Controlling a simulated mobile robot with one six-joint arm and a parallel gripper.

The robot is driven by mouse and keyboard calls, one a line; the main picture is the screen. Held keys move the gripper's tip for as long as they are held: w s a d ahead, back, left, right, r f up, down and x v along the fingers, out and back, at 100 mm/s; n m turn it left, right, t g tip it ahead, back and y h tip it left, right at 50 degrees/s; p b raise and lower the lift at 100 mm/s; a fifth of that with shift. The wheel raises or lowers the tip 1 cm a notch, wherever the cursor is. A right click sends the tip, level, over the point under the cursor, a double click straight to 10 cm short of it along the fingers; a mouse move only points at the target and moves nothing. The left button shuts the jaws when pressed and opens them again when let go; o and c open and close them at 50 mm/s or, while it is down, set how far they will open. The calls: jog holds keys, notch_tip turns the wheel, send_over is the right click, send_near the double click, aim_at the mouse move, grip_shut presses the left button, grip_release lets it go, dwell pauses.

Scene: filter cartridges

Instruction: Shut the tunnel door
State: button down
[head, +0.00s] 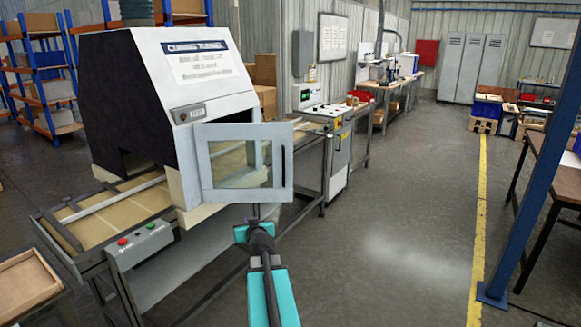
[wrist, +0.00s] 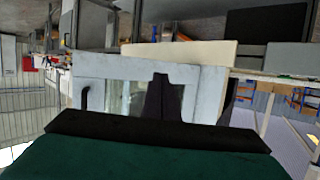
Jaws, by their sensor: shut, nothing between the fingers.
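The curing tunnel (head: 140,90) is a white and black hooded machine over a conveyor at the left. Its door (head: 203,165) is a pale frame with a glass pane, standing open and swung out from the tunnel front. A dark handle (head: 268,155) is at the door's right side; it also shows in the wrist view (wrist: 85,98). My gripper (head: 255,210) is shut and empty, just below the door's lower edge in the head view. In the wrist view the shut fingers (wrist: 160,80) overlap the door (wrist: 105,65); contact cannot be told.
A conveyor (head: 115,205) runs through the tunnel. A control box (head: 140,245) with red and green buttons is at its near end. A control cabinet (head: 338,150) stands behind the door. The floor (head: 400,240) to the right is clear up to a blue post (head: 535,150).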

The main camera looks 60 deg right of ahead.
aim_at(290, 160)
jog(key=s+d+r+m+g+h, duration=0.1)
jog(key=s+d+r+m+h, duration=0.2)
jog(key=s+d+r+h, duration=0.3)
jog(key=s+d+r, duration=0.5)
jog(key=d+r, duration=0.1)
jog(key=r, duration=0.3)
jog(key=shift+s, duration=0.2)
jog(key=shift+w+d+r, duration=0.1)
jog(key=shift+w+d, duration=0.05)
jog(key=shift+d, duration=0.1)
jog(key=shift+p+x, duration=0.35)
jog(key=shift+x, duration=6.35)
jog(key=shift+w+d, duration=0.1)
